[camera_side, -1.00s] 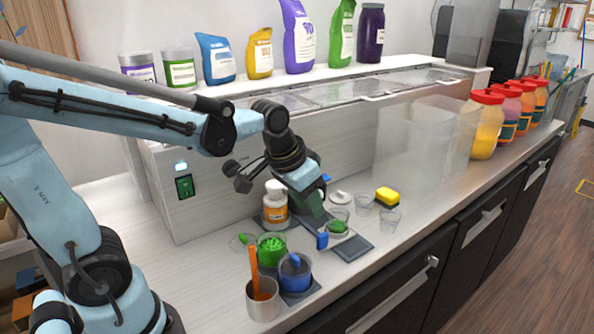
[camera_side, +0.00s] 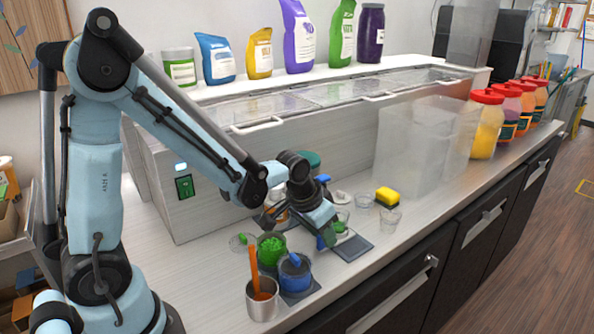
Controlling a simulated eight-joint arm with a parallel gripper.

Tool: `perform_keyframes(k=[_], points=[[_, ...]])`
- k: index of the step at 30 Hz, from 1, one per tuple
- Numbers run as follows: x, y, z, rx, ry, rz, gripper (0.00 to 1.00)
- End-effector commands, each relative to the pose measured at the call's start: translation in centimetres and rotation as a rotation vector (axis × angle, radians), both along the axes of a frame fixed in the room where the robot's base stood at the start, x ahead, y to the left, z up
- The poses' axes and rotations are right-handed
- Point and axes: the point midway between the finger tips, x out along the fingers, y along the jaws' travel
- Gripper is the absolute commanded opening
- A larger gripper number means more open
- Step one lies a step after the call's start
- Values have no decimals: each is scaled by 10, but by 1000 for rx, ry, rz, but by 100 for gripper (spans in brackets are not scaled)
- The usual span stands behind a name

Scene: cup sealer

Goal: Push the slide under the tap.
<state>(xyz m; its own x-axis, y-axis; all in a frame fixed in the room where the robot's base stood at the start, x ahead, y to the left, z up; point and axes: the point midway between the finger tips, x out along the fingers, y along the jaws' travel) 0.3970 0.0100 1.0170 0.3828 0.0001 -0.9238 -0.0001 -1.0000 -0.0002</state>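A flat dark grey plate (camera_side: 356,248), which may be the slide, lies on the counter right of my gripper. A small clear cup with green contents (camera_side: 342,234) stands at its left end, partly behind my fingers. My gripper (camera_side: 328,239) points down beside this cup, its fingertips low over the plate's left end. I cannot tell whether they touch the cup or plate, or how far apart the fingers are. No tap can be made out; the area behind my wrist is hidden. An orange-labelled jar (camera_side: 281,215) is mostly hidden by my wrist.
A green tub (camera_side: 271,249), a blue-filled tub (camera_side: 295,273) and a metal cup with an orange handle (camera_side: 262,297) stand at front left. Clear cups (camera_side: 389,219) and a yellow sponge (camera_side: 387,197) are to the right. A clear box (camera_side: 425,150) stands further right.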

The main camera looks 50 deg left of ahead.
Motion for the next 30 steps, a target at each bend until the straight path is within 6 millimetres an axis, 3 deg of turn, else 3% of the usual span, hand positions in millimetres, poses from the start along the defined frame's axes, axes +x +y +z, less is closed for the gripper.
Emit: perform_keyframes(k=[16, 24, 30], points=[[4, 0, -12, 0, 0, 0, 39], [4, 0, -12, 0, 0, 0, 0], [4, 0, -11, 0, 0, 0, 0]])
